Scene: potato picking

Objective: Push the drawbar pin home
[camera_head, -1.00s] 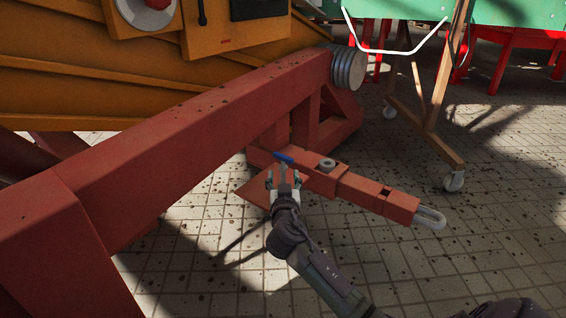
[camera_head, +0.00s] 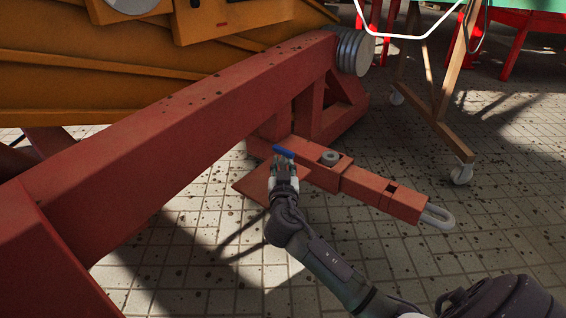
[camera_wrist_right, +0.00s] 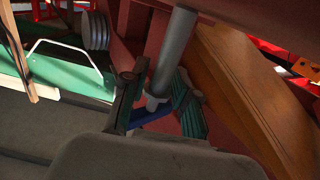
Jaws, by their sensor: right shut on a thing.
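The drawbar pin shows in the right wrist view as a grey rod (camera_wrist_right: 175,50) with a blue handle (camera_wrist_right: 150,119) at its near end. In the head view only its blue handle (camera_head: 283,151) is clear, beside the red drawbar (camera_head: 372,183). My right gripper (camera_head: 283,163) is shut on the pin just below that handle. In the wrist view its green-padded fingers (camera_wrist_right: 158,99) stand on both sides of the pin's near end. The fingers hide part of the pin in the head view, and I cannot tell how deep it sits. My left gripper is not in view.
The drawbar has a grey ring (camera_head: 330,157) on top, a square hole (camera_head: 391,188) and a grey loop (camera_head: 438,217) at its end. A large red beam (camera_head: 190,130) runs above on the left. A wheeled wooden stand (camera_head: 440,110) is behind. Tiled floor lies open in front.

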